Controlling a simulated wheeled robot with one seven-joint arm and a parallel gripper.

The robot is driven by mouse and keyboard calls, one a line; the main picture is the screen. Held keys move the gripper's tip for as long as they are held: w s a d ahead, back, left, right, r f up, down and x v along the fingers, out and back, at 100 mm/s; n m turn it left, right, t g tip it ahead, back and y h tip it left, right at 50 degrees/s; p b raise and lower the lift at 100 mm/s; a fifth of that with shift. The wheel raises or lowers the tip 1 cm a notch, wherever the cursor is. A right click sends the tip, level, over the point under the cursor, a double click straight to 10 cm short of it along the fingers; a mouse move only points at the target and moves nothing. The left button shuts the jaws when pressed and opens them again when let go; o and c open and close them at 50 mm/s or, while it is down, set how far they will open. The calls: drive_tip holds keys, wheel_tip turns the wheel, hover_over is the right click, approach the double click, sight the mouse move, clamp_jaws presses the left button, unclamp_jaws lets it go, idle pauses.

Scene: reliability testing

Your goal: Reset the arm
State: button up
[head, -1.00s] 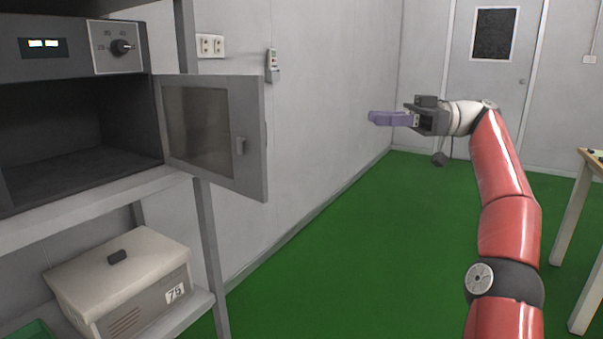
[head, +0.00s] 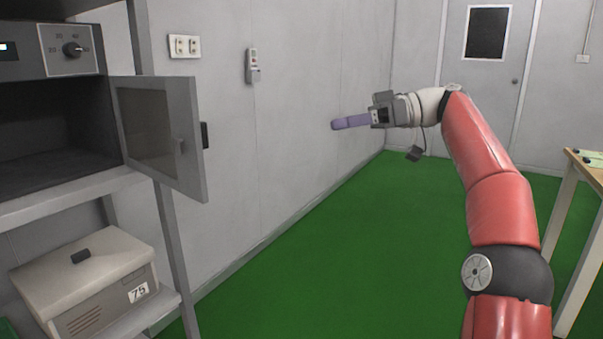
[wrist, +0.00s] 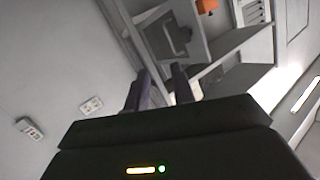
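My gripper (head: 352,121) is at the end of my outstretched red arm, in mid-air right of the open oven door. Its purple fingers point left in the head view. In the wrist view the two fingers (wrist: 163,78) stand apart with an empty gap between them. Nothing is held, and the gripper touches nothing that I can see. The grey oven (head: 52,165) is on the shelf at left, its door (head: 195,160) swung open with a window and handle. The oven's inside looks empty where visible.
A beige box marked 75 (head: 85,262) sits on the lower shelf (head: 160,308). A wall socket (head: 184,46) and a small wall device (head: 252,66) are behind the door. A table (head: 570,200) stands at the right edge. The green floor (head: 300,270) between is clear.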

drive_tip(key=s+a+f+m+t+h, duration=0.3)
drive_tip(key=s+a+f+m+h, duration=0.5)
drive_tip(key=s+a+f, duration=0.15)
drive_tip(key=s+d+f+m+t+h, duration=0.1)
drive_tip(key=s+d+f+m+h, duration=0.3)
drive_tip(key=s+d+f, duration=0.4)
drive_tip(key=s+d+f+m+t+h, duration=0.1)
drive_tip(key=s+d+f+m+h, duration=0.2)
drive_tip(key=s+d+f, duration=0.5)
drive_tip(key=s+f, duration=0.5)
drive_tip(key=s, duration=0.1)
drive_tip(key=shift+s+d+f+m+t+h, duration=0.2)
drive_tip(key=shift+s+f+m+t+h, duration=0.1)
drive_tip(key=shift+m+t+h, duration=0.1)
drive_tip(key=shift+w, duration=0.1)
